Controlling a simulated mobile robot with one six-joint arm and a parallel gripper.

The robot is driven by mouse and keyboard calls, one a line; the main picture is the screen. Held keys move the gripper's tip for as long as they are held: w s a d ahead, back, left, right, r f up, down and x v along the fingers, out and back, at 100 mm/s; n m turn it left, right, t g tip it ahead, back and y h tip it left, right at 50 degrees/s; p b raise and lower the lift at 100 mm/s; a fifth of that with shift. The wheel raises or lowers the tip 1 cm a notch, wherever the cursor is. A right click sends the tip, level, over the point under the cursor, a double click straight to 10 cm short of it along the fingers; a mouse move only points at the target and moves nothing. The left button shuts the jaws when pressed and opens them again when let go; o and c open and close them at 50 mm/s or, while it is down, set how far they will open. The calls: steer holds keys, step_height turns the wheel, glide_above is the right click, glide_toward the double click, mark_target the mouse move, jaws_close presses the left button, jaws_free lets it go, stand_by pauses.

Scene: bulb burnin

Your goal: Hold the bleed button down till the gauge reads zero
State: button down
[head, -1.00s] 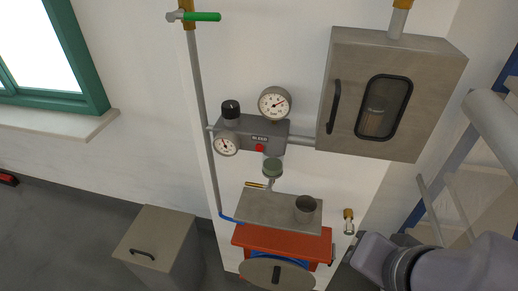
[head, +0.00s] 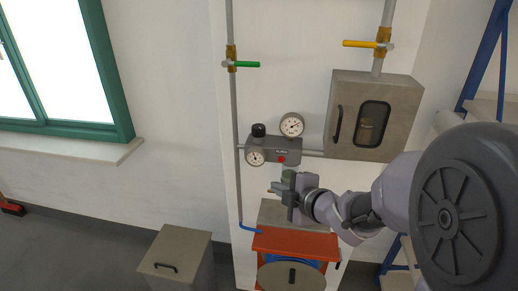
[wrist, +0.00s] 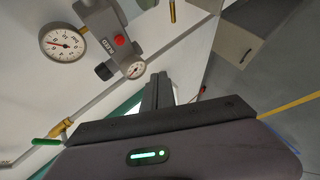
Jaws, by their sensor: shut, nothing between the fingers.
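The red bleed button (head: 281,160) sits on the lower front of a grey manifold block (head: 270,147); the wrist view shows it too (wrist: 119,40), uncovered. A larger gauge (head: 292,125) stands on top of the block, and it shows at the left in the wrist view (wrist: 63,43); its figures are too small to read surely. A smaller gauge (head: 255,157) hangs at the block's lower left. My gripper (head: 275,188) is just below the block in the head view, apart from the button. Its fingers (wrist: 155,82) are shut and empty.
A black knob (head: 258,130) stands on the block beside the larger gauge. A windowed grey cabinet (head: 345,145) is to the right. A green-handled valve (head: 244,64) is above left. A red box (head: 295,243) is below my gripper.

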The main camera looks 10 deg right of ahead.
mark_target(281, 160)
steer(key=shift+w+d, duration=0.1)
steer(key=shift+w, duration=0.05)
steer(key=w+d+p, duration=0.2)
steer(key=w, duration=0.6)
steer(key=shift+d+p, duration=0.3)
steer(key=shift+p, duration=0.05)
steer(key=shift+w, duration=0.15)
stand_by(1.7)
steer(key=shift+w+d, duration=0.15)
steer(key=shift+w, duration=0.2)
steer(key=shift+w+d, duration=0.15)
steer(key=shift+w, duration=0.2)
stand_by(4.2)
